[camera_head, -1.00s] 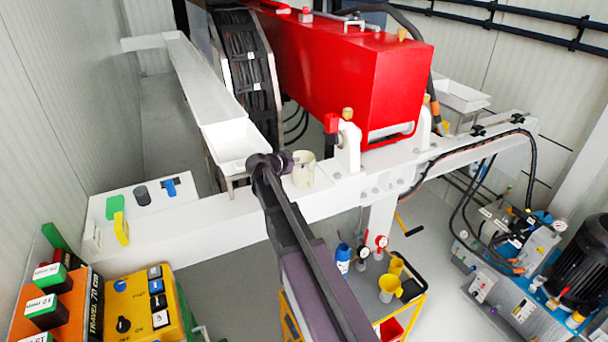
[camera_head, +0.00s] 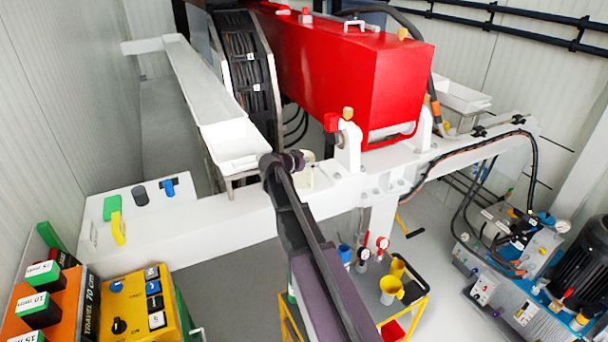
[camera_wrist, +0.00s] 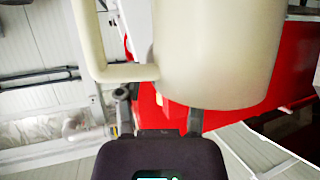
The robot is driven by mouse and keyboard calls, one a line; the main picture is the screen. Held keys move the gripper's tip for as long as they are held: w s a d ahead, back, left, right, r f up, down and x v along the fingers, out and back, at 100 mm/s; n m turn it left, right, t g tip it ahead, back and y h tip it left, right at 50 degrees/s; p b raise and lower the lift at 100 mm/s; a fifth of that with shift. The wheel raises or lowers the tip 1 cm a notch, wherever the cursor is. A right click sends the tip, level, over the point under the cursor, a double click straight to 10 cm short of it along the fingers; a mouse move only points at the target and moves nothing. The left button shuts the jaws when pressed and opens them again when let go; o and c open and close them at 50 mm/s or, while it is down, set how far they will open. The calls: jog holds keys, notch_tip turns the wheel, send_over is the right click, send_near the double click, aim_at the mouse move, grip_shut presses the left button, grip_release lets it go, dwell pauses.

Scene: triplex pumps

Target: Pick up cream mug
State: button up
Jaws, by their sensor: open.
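The cream mug (camera_head: 309,174) stands on the white beam, next to the red-knobbed bracket at the foot of the red block. My arm's end partly covers it in the head view. My gripper (camera_head: 287,160) is right beside the mug, on its left. In the wrist view the mug (camera_wrist: 215,50) fills the upper middle, very close, with its handle (camera_wrist: 92,45) to the left. My gripper (camera_wrist: 160,115) is open there. The mug overlaps the finger area, and I cannot tell whether the fingers touch it.
A white trough (camera_head: 232,142) lies behind my gripper. The white bracket (camera_head: 348,148) stands close to the mug's right. The big red block (camera_head: 350,75) rises behind. A control box (camera_head: 138,305) is at front left. A yellow cart (camera_head: 405,312) with a yellow mug (camera_head: 389,290) stands below.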

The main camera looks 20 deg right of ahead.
grip_shut()
jog(key=shift+r, duration=0.15)
dwell(0.4)
notch_tip(320, 180, up, 3)
jog(key=p, duration=0.3)
jog(key=s+r+p, duration=0.1)
jog(key=s+p, duration=0.1)
jog(key=s, duration=1.4)
jog(key=shift+r, duration=0.35)
